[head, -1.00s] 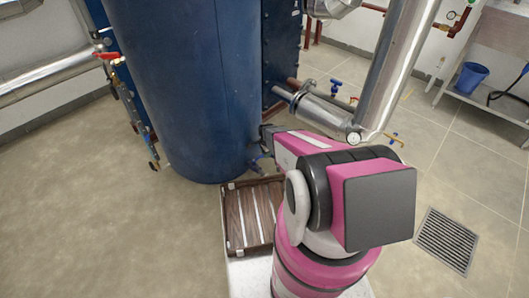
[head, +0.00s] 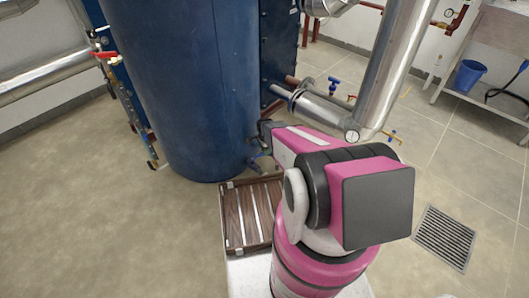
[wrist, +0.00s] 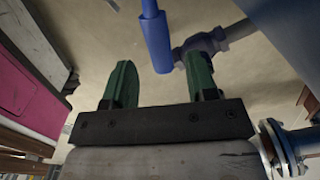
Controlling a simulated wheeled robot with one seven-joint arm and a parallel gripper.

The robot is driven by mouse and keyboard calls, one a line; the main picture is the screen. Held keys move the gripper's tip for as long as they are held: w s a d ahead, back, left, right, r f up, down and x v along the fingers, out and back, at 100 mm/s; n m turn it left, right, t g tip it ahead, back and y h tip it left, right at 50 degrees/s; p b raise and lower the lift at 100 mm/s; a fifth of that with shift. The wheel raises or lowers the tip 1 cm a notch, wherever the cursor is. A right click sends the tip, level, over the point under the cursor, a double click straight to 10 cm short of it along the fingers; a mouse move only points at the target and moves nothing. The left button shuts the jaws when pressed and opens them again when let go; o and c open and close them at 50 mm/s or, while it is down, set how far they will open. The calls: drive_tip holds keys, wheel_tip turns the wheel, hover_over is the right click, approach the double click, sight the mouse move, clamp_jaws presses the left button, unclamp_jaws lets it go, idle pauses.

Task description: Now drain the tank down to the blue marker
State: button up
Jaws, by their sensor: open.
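The tank (head: 190,90) is a large dark blue upright cylinder left of my arm in the head view. A small valve with a blue lever (head: 262,157) shows low on its right side. In the wrist view the blue lever (wrist: 155,38) extends down from the top edge, its end between the lines of my two green fingers. The valve body (wrist: 202,44) on its pipe is just beyond the right finger. My gripper (wrist: 158,80) is open with nothing clamped; contact with the lever cannot be told. My arm hides the fingers in the head view. I cannot make out the blue marker.
A wooden slatted tray (head: 235,222) lies below the valve. A vertical gauge-like fitting (head: 128,105) with a red-handled valve (head: 104,54) runs along the tank's left. Silver pipes (head: 385,70) stand at right. A floor grate (head: 445,238) is lower right; the left floor is clear.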

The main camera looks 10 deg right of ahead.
wheel_tip(320, 180, up, 8)
drive_tip(key=shift+r, duration=0.15)
idle(0.3)
